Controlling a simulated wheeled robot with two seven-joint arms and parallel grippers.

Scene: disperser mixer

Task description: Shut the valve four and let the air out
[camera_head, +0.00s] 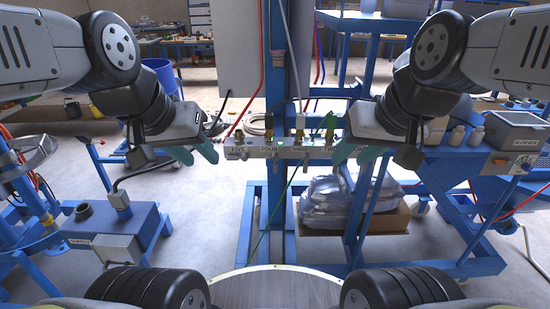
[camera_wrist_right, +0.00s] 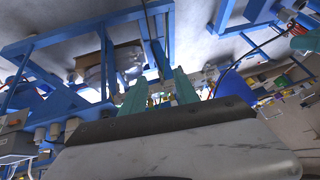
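A grey cabinet panel (camera_head: 235,50) is behind and above the manifold. A cardboard box with wrapped bags (camera_head: 335,195) lies below to the right. A blue bench with a grey device (camera_head: 512,130) stands at the right. A round table edge (camera_head: 275,285) is in front of me.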

